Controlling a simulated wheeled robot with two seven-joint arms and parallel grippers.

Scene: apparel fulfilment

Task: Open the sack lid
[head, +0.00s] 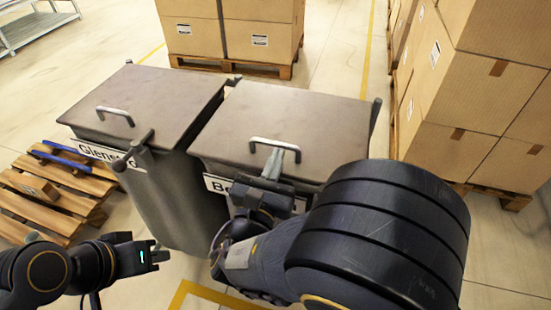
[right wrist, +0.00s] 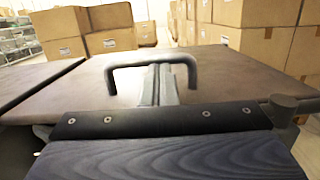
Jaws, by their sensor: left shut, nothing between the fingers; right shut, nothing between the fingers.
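Two sacks with flat brown lids stand side by side, and both lids lie shut. The right sack's lid (head: 290,115) has a metal handle (head: 262,141), and its label starts with "Be". My left gripper (head: 156,256) is shut and empty, low at the left, away from the sacks.
A wooden pallet (head: 50,200) lies on the floor at the left. Stacked cartons (head: 235,35) on a pallet stand behind the sacks. More stacked cartons (head: 480,85) rise at the right. A metal rack (head: 35,28) stands far left. Some floor between is clear.

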